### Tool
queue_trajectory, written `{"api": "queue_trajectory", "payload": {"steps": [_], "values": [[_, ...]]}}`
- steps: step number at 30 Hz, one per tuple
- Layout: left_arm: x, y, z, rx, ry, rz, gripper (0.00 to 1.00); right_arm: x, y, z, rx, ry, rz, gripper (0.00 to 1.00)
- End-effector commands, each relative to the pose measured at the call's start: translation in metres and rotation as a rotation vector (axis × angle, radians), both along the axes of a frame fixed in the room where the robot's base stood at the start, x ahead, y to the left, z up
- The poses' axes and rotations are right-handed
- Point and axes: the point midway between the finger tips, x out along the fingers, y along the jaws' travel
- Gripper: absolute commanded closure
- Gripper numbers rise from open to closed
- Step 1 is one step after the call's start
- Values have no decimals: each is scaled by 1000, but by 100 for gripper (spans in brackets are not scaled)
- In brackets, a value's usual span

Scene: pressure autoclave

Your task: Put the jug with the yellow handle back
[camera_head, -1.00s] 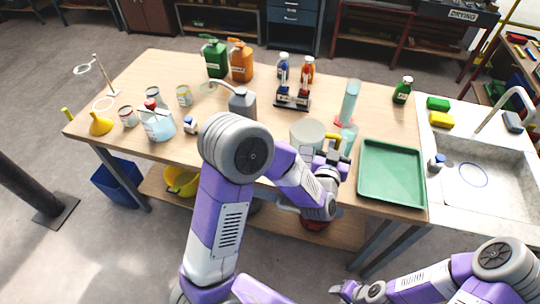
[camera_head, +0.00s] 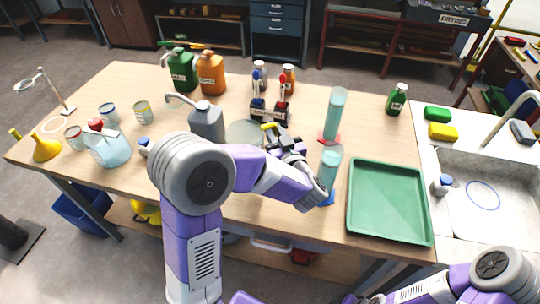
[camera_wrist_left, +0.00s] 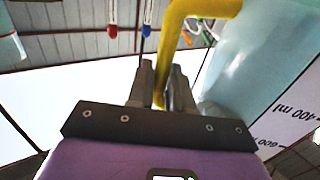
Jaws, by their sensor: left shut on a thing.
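The jug (camera_head: 243,132) is a wide, translucent pale-green vessel with a yellow handle (camera_head: 270,128). It is over the middle of the wooden bench, partly hidden behind my left arm. My left gripper (camera_head: 286,142) is shut on the yellow handle. In the left wrist view the yellow handle (camera_wrist_left: 176,45) runs down between the fingers (camera_wrist_left: 160,92), and the jug's clear wall with ml marks (camera_wrist_left: 265,85) fills the right side. I cannot tell whether the jug's base touches the bench.
A green tray (camera_head: 390,234) lies at right. Green (camera_head: 181,70) and orange (camera_head: 211,75) canisters stand at the back.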

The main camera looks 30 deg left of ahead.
Motion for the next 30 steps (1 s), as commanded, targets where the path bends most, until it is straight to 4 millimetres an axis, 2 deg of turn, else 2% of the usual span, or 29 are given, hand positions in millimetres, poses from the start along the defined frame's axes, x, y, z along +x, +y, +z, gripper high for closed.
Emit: {"api": "queue_trajectory", "payload": {"steps": [1,7,13,25,26,30], "values": [[0,0,-9,1,0,0,100,0,0,-5,0,0,0,57],[0,0,-23,1,-1,-1,100,0,0,-10,0,0,0,57],[0,0,-52,1,-1,-2,100,0,0,-23,0,-1,0,57],[0,0,-56,0,-4,-2,100,0,0,-25,0,-1,0,57],[0,0,-55,-1,-4,-2,75,0,0,-24,0,-1,0,57],[0,0,-55,-1,-4,-2,54,0,0,-24,0,-1,0,57]]}}
